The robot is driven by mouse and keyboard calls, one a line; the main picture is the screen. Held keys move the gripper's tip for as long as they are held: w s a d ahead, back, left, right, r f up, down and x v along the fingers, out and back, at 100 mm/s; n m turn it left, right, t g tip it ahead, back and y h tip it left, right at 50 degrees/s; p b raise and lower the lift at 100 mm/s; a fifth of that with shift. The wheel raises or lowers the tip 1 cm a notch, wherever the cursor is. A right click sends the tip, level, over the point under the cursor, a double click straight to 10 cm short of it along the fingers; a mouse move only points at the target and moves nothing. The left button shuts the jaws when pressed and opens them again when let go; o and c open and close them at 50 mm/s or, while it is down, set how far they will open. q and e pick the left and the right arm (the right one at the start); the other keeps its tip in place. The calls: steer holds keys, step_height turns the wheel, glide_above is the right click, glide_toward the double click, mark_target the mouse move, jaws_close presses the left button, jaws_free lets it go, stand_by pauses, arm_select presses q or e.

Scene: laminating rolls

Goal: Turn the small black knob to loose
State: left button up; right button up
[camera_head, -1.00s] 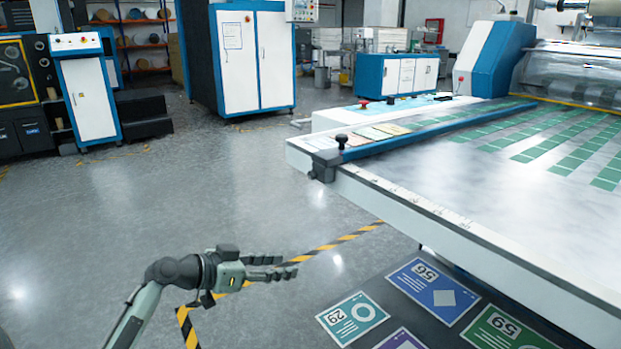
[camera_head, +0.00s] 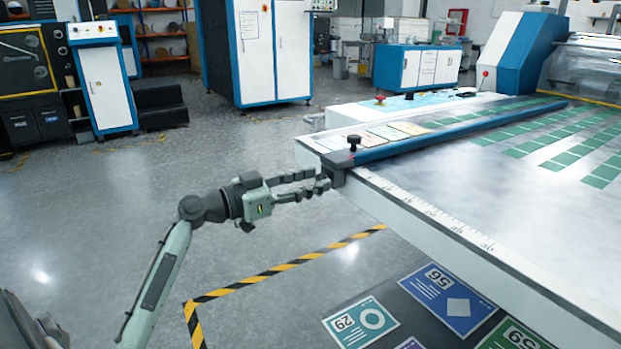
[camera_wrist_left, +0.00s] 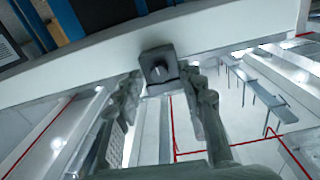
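A small black knob (camera_head: 353,140) stands upright on a dark block (camera_head: 340,165) at the near end of the blue bar (camera_head: 450,133), at the corner of the white table. My left gripper (camera_head: 320,181) is open beside the block, at the table's edge and below the upright knob. In the left wrist view, the dark block (camera_wrist_left: 158,66) shows a small dark protrusion on its face, between and just beyond the open fingertips (camera_wrist_left: 163,76). I cannot tell whether the fingers touch the block. My right gripper is not in view.
The white table (camera_head: 470,265) has a ruler strip (camera_head: 430,210) along its near edge. Numbered cards (camera_head: 447,298) lie low beneath that edge. The floor to the left, marked with yellow-black tape (camera_head: 270,272), is clear. Cabinets (camera_head: 262,50) stand at the back.

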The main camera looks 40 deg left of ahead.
arm_select(q)
steer(key=shift+w, duration=0.1)
jaws_close()
